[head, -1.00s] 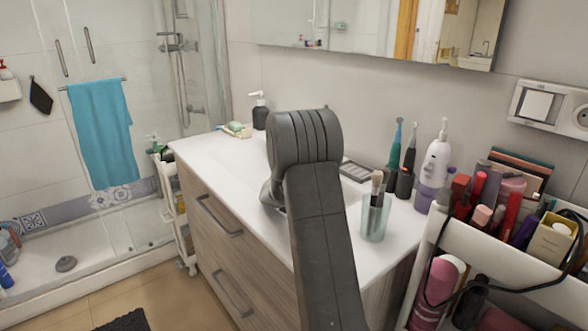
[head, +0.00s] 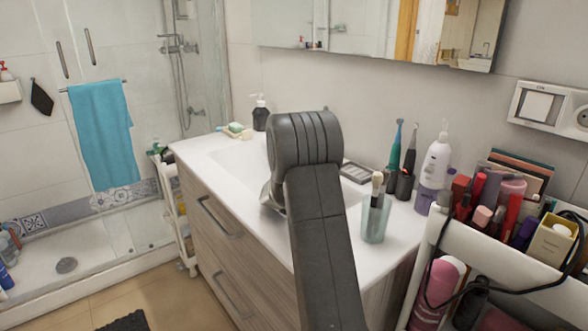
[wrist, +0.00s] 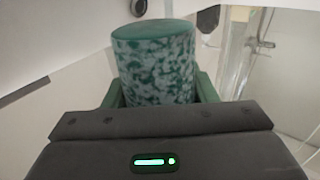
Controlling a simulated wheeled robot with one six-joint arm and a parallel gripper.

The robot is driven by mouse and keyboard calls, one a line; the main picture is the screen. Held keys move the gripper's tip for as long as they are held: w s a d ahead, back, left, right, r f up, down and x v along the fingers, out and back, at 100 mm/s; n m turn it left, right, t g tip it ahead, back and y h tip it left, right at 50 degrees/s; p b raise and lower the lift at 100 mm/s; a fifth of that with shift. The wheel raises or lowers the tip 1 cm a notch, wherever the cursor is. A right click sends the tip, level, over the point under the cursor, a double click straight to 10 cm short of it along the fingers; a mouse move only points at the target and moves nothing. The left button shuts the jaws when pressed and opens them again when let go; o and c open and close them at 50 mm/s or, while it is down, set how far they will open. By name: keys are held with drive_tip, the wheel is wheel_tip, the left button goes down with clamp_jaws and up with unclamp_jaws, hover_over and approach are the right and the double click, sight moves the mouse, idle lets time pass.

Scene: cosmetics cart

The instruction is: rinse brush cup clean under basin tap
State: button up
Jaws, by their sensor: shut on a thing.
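In the wrist view a green cup with pale speckles (wrist: 155,70) is held between the green fingers of my gripper (wrist: 157,92), which is shut on it. Its flat, plain green end faces up in the picture; I cannot tell whether this is base or opening. Part of the white basin (head: 240,157) shows left of my arm. A translucent tumbler (head: 375,222) with a brush (head: 377,185) in it stands on the counter right of my arm.
On the counter (head: 330,228) stand a dark soap dispenser (head: 260,115), a soap dish (head: 236,130), electric toothbrushes (head: 408,165) and a white-and-purple bottle (head: 434,172). A crowded cosmetics cart (head: 500,255) is close at the right. The mirror (head: 350,30) hangs above.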

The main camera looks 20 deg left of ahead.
drive_tip(key=shift+s+a+f+g, duration=0.15)
drive_tip(key=shift+s+f, duration=0.1)
drive_tip(key=shift+f, duration=0.25)
drive_tip(key=shift+s+f+g, duration=0.15)
drive_tip(key=shift+s+f, duration=0.05)
drive_tip(key=shift+f, duration=0.3)
drive_tip(key=shift+s+d+r, duration=0.3)
drive_tip(key=shift+s+r, duration=0.55)
drive_tip(key=shift+s, duration=0.05)
drive_tip(key=shift+s+d+r, duration=0.3)
drive_tip(key=shift+s+r, duration=0.55)
drive_tip(key=shift+s, duration=0.05)
drive_tip(key=shift+s+d+r, duration=0.5)
drive_tip(key=shift+r, duration=0.3)
drive_tip(key=shift+w, duration=0.1)
